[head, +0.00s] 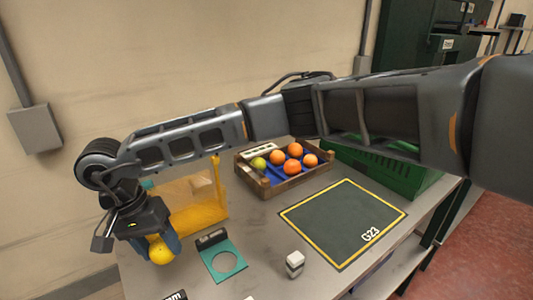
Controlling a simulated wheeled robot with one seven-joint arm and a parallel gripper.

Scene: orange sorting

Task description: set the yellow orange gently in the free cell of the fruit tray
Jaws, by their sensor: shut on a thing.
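My gripper (158,246) is at the left of the table, fingers pointing down, shut on the yellow orange (160,254). The fingers cover part of the fruit. The fruit tray (282,187) is a wooden box with blue cells, right of my gripper and farther back. It holds several orange fruits (293,167) and one yellow-green fruit (258,163) at its left. Bare blue shows near the front left of the tray, but I cannot tell the cell borders clearly.
A yellow see-through bin (205,213) stands just behind my gripper. A teal plate with a round hole (223,262), a small white-and-dark block (294,262) and a dark mat marked G23 (340,215) lie in front. A green crate (405,182) is right of the tray.

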